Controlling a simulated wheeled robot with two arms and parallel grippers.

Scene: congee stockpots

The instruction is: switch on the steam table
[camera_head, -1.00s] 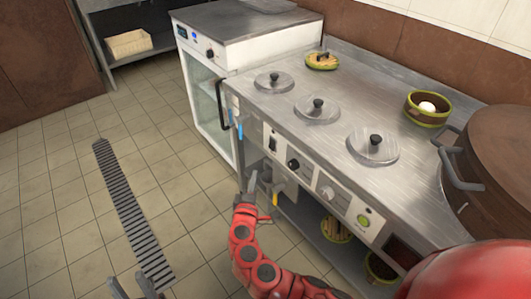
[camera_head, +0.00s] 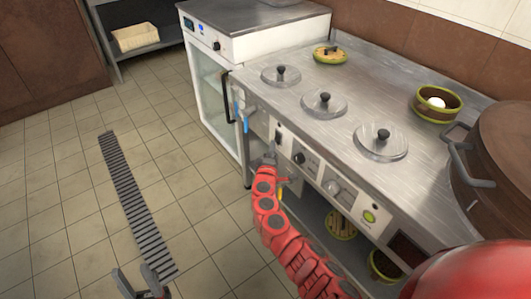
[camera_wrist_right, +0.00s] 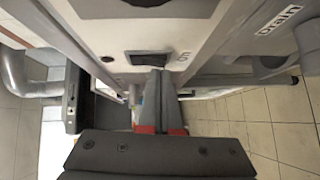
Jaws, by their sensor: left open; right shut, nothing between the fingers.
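The steam table (camera_head: 345,95) is a steel counter with three lidded wells and a front control panel. Its black rocker switch (camera_head: 278,134) sits at the left end of the panel; the right wrist view shows the switch (camera_wrist_right: 150,57) beside an "ON" mark. My right gripper (camera_wrist_right: 152,72) is shut and empty, its tips right at the switch's lower edge; I cannot tell whether they touch. In the head view the right gripper (camera_head: 269,156) is partly hidden by its red arm. My left gripper (camera_head: 140,282) is open and empty, low over the floor.
Black and grey knobs (camera_head: 298,158) and a green button (camera_head: 369,216) are further along the panel. A large brown pot (camera_head: 500,150) stands at the right. A white glass-door cabinet (camera_head: 215,90) adjoins the left end.

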